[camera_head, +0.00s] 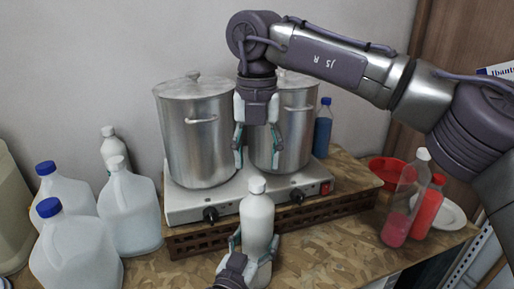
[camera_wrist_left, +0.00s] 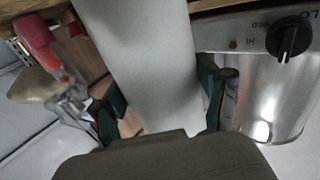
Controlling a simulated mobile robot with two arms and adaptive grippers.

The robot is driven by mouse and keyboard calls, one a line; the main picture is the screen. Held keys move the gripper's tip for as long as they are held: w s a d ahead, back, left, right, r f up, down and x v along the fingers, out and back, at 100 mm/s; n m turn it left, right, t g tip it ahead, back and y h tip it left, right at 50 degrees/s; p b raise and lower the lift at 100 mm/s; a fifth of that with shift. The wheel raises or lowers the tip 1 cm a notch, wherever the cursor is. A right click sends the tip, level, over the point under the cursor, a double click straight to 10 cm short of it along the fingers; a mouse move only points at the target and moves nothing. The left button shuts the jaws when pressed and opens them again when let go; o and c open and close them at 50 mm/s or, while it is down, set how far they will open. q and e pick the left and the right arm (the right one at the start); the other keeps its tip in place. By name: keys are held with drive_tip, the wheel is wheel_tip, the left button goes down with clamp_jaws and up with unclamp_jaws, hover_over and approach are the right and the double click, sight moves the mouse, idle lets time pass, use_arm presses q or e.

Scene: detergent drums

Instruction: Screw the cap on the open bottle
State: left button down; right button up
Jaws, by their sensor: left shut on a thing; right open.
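A white bottle (camera_head: 257,222) stands upright at the front of the table, before the hotplate. A white cap (camera_head: 257,185) sits on its top; I cannot tell whether it is screwed tight. My left gripper (camera_head: 254,242) is shut around the bottle's lower body. In the left wrist view the bottle (camera_wrist_left: 150,60) passes between the two fingers, and its top is out of frame. My right gripper (camera_head: 257,150) hangs above the bottle, pointing down. Its fingers are open and empty, spread above the cap and apart from it.
Two steel pots (camera_head: 198,135) stand on the hotplate (camera_head: 200,205) behind. Several jugs (camera_head: 75,250) and a white bottle (camera_head: 112,145) are at left. A clear bottle (camera_head: 396,215), a red bottle (camera_head: 428,210), a red funnel (camera_head: 386,170) and a plate (camera_head: 452,216) are at right.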

sight(257, 180)
drive_tip(key=n, duration=0.2)
drive_tip(key=r+n, duration=0.1)
drive_tip(key=n, duration=0.6)
drive_tip(key=shift+r, duration=0.4)
drive_tip(key=n, duration=0.4)
drive_tip(key=shift+r+n, duration=0.4)
drive_tip(key=n, duration=0.4)
drive_tip(key=shift+r, duration=0.3)
drive_tip(key=shift+f, duration=4)
clamp_jaws()
drive_tip(key=shift+o, duration=0.6)
unclamp_jaws()
